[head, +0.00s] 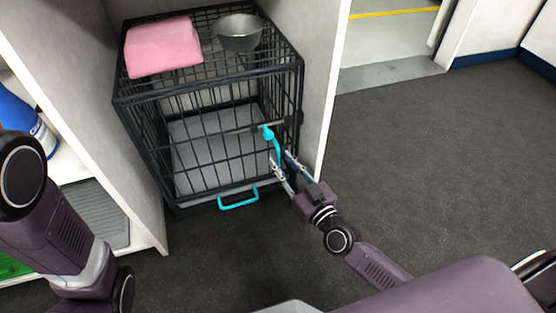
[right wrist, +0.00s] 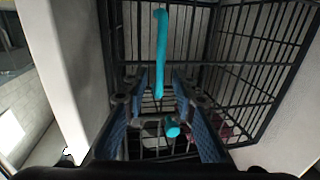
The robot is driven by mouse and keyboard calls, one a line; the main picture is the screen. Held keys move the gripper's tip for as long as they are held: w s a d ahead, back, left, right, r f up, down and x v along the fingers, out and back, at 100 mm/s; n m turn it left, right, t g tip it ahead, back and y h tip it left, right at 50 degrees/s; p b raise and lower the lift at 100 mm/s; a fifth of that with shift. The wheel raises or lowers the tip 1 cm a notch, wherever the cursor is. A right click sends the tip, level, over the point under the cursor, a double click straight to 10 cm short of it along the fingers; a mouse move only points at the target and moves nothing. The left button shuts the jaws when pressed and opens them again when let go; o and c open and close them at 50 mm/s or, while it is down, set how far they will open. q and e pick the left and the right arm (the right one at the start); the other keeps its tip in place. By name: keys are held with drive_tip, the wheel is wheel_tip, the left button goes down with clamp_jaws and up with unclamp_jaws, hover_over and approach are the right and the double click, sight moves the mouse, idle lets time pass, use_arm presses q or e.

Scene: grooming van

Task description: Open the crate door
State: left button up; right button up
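A black wire crate (head: 215,135) stands in a white niche. Its barred front door (head: 215,160) looks closed. A cyan latch handle (head: 271,137) hangs at the door's right side; it also shows in the right wrist view (right wrist: 161,50). A cyan pull handle (head: 238,198) sits low at the crate's front. My right gripper (head: 284,162) is open at the latch handle's lower end. In the right wrist view its two fingers (right wrist: 156,85) stand apart, with the cyan bar in line with the gap; contact cannot be told. My left gripper is out of view.
A pink folded towel (head: 163,46) and a metal bowl (head: 239,33) rest on the crate's top. White panels flank the crate closely. A blue bottle (head: 25,120) stands on the left shelf. Dark floor (head: 440,150) to the right is clear.

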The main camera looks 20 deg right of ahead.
drive_tip(key=shift+x, duration=1.35)
clamp_jaws()
